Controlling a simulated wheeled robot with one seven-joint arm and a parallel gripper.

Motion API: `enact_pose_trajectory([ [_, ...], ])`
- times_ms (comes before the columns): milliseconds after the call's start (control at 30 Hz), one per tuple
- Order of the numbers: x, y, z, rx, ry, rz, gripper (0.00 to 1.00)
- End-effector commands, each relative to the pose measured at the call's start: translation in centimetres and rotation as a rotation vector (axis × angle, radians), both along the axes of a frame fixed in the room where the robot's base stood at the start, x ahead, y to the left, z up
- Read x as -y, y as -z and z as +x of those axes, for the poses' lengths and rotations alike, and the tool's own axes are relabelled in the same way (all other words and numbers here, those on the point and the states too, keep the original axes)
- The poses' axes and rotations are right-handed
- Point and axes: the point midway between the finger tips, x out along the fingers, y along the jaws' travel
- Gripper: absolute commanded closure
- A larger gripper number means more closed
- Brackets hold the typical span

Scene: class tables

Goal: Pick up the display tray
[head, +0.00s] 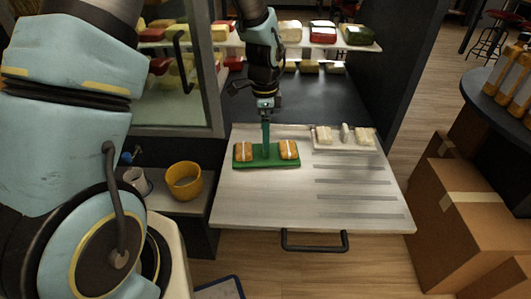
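A green display tray (267,163) lies on the pale pull-out surface, toward its left back. It carries two orange-brown wrapped items, one at each end, and a green upright piece (266,135) rises from its middle. My gripper (266,112) points straight down over this upright piece and meets its top. The fingers are too small and too close in colour to the upright to tell whether they are closed on it. The tray looks level and appears to rest on the surface. A second, white tray (344,148) with pale items stands at the back right.
A glass-fronted case (180,105) stands at the left, with shelves of packaged goods behind. A yellow cup (184,181) sits on a lower ledge. Cardboard boxes (465,220) stand at the right. The front of the pull-out surface (265,205) is clear, with a dark handle (314,247) below.

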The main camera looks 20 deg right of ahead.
Motion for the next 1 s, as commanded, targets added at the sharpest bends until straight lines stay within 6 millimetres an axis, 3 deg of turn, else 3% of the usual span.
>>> enact_pose_trajectory([
  [300,0.2,4.3,-0.2,-0.002,0.0,0.002,0.0],
  [600,0.2,4.7,-0.2,-0.001,-0.001,0.0,0.01],
  [1000,0.2,4.7,-0.2,-0.001,-0.001,0.0,0.46],
])
